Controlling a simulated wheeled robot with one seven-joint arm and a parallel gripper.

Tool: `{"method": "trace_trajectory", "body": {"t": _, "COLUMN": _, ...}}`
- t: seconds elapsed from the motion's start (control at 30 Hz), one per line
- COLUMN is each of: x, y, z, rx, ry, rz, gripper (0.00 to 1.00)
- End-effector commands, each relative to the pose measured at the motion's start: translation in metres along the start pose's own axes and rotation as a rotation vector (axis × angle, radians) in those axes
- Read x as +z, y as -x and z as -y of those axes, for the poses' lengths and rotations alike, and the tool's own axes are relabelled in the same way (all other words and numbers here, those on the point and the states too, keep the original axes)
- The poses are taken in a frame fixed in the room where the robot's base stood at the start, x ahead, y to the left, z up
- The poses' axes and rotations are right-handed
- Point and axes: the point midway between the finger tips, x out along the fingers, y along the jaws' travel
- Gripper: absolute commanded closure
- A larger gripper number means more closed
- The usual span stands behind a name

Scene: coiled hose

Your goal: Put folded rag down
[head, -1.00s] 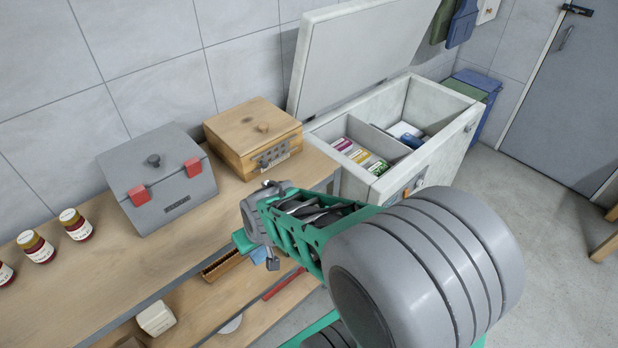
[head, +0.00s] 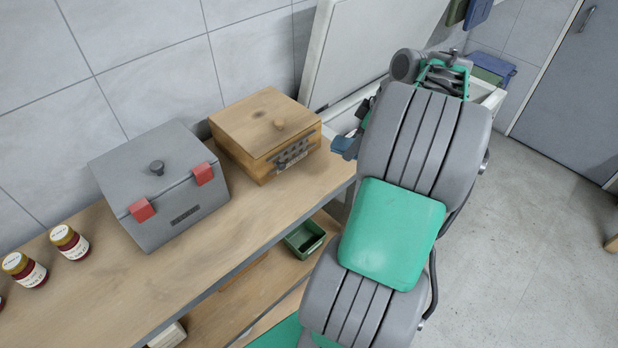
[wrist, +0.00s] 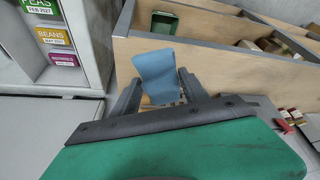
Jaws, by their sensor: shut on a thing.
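The folded rag (wrist: 157,72) is a light blue, flat piece between the fingers of my gripper (wrist: 160,93) in the wrist view. My gripper is shut on it, and the rag sticks out beyond the fingertips. In the head view a small dark blue patch (head: 345,146) shows at the end of my arm, by the right end of the workbench (head: 200,262). My arm hides most of the gripper there. In the wrist view the rag is in front of a wooden panel; I cannot tell whether it touches it.
A grey toolbox (head: 160,185) and wooden box (head: 265,130) stand on the bench, with jars (head: 70,242) at left. A green bin (head: 305,239) sits on the lower shelf. The open white chest (wrist: 60,75) is close to my gripper, its lid (head: 360,55) raised.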

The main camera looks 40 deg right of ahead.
Motion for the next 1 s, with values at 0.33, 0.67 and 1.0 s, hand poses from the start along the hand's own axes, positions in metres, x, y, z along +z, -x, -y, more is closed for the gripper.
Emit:
{"method": "trace_trajectory", "body": {"t": 0.33, "x": -0.048, "y": -0.081, "z": 0.043, "rx": -0.004, "ry": 0.000, "rz": 0.000, "gripper": 0.80}}
{"method": "trace_trajectory", "body": {"t": 0.67, "x": -0.047, "y": -0.131, "z": 0.053, "rx": -0.004, "ry": -0.002, "rz": 0.001, "gripper": 0.80}}
{"method": "trace_trajectory", "body": {"t": 1.0, "x": -0.042, "y": -0.143, "z": 0.051, "rx": 0.001, "ry": 0.000, "rz": 0.000, "gripper": 0.80}}
